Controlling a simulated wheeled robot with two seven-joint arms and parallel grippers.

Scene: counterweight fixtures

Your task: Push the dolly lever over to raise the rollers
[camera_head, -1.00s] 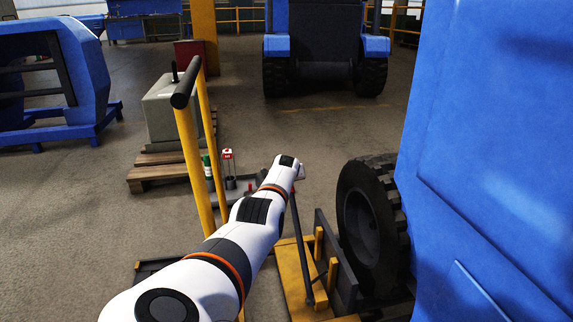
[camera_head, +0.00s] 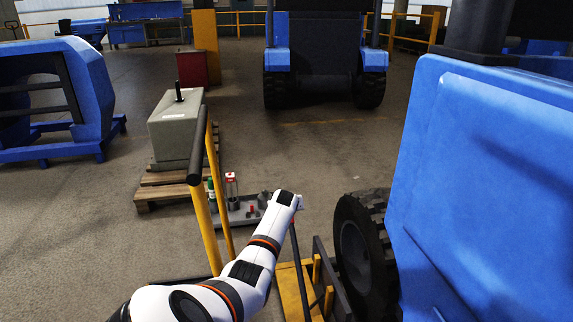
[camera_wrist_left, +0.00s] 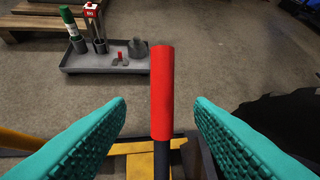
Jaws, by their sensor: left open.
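The dolly lever is a dark rod (camera_head: 300,262) rising from the yellow dolly (camera_head: 291,290) beside the black tyre. Its red grip (camera_wrist_left: 162,92) stands upright in the left wrist view. My left gripper (camera_wrist_left: 160,112) is open, with one teal padded finger on each side of the lever and visible gaps between the pads and the red grip. The rollers cannot be made out. My right gripper is not in view.
The blue machine body (camera_head: 490,190) and its tyre (camera_head: 362,240) stand close on the right. A yellow push handle (camera_head: 203,205) rises left of my arm. A grey tray (camera_head: 238,218) with bottles and small parts lies beyond. Open floor (camera_head: 300,150) stretches behind it.

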